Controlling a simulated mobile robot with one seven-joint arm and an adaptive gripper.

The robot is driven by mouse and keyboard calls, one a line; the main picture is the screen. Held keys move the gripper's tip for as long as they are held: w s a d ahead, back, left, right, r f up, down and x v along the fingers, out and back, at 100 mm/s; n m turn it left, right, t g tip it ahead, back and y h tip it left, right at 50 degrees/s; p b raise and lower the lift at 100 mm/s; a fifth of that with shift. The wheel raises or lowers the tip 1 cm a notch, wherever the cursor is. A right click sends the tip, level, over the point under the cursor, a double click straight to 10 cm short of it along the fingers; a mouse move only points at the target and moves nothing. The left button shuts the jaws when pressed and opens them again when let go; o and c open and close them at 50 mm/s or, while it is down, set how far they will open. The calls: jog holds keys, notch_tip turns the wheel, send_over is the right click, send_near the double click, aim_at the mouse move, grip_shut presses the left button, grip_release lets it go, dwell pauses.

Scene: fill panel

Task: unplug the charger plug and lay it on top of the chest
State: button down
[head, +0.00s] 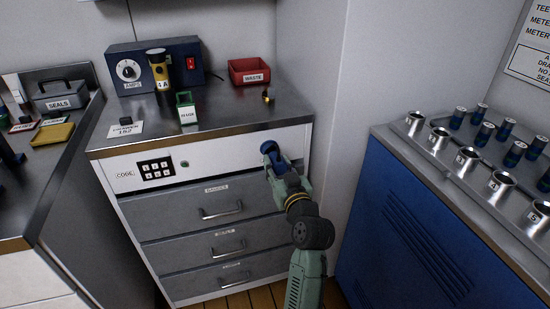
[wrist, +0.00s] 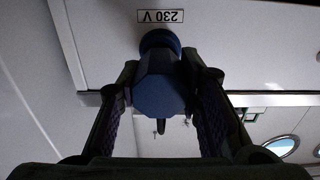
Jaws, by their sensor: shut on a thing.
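The blue charger plug (head: 268,147) is at the right of the chest's white front panel; it also shows in the wrist view (wrist: 160,92). My gripper (head: 274,161) is shut on the plug, with a finger on each side of it in the wrist view (wrist: 164,84). Behind the plug is a round dark blue socket (wrist: 158,39), below an upside-down 230 V label (wrist: 160,16). Plug and socket overlap in view; I cannot tell how far the plug sits in. The chest (head: 225,118) has a grey metal top, with bare room in its front middle.
On the chest top stand a dark blue box with a dial (head: 128,70), a yellow-and-black cylinder (head: 158,68), a green holder (head: 186,108), a red waste tray (head: 249,72) and a small brass-and-black item (head: 267,96). A blue cabinet (head: 410,235) stands at right.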

aim_at(280, 170)
jog(key=shift+b+v, duration=0.35)
jog(key=shift+v, duration=1.4)
